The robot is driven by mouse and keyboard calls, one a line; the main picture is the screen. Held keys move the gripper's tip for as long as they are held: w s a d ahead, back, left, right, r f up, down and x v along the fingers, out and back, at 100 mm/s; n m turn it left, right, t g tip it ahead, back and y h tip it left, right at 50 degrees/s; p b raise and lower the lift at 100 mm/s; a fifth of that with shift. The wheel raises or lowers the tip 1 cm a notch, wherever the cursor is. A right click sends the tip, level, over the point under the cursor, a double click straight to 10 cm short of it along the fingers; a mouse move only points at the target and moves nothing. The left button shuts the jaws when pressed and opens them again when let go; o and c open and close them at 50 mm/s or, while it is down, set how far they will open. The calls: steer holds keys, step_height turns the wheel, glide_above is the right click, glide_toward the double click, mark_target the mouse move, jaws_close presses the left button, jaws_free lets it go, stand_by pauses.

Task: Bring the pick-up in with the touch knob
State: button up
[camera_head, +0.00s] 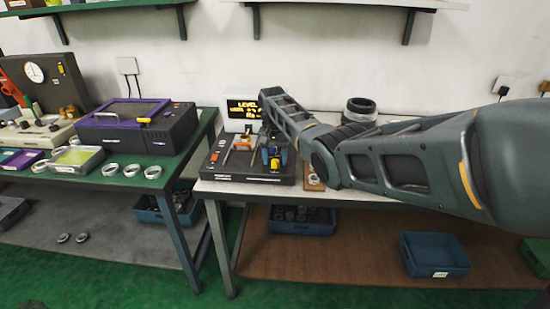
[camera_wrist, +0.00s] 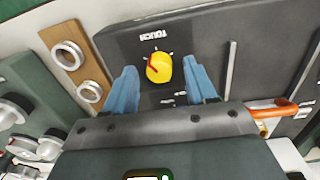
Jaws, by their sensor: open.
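The touch knob (camera_wrist: 158,68) is yellow with a red pointer mark, on the dark panel of the bench instrument (camera_wrist: 200,35), beside the upside-down word TOUCH in the wrist view. My gripper (camera_wrist: 163,82) is open, with one blue finger on each side of the knob and gaps between.
A wooden board (camera_wrist: 92,47) with metal rings lies beside the instrument. A dark ring stack (camera_head: 360,108) stands behind my arm. A green bench (camera_head: 100,182) at left holds a purple-topped case (camera_head: 130,122) and several loose rings. Blue bins (camera_head: 435,254) sit below.

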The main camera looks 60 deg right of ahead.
mark_target(274, 161)
steer(key=shift+w+r, duration=0.15)
steer(key=shift+r, duration=3.7)
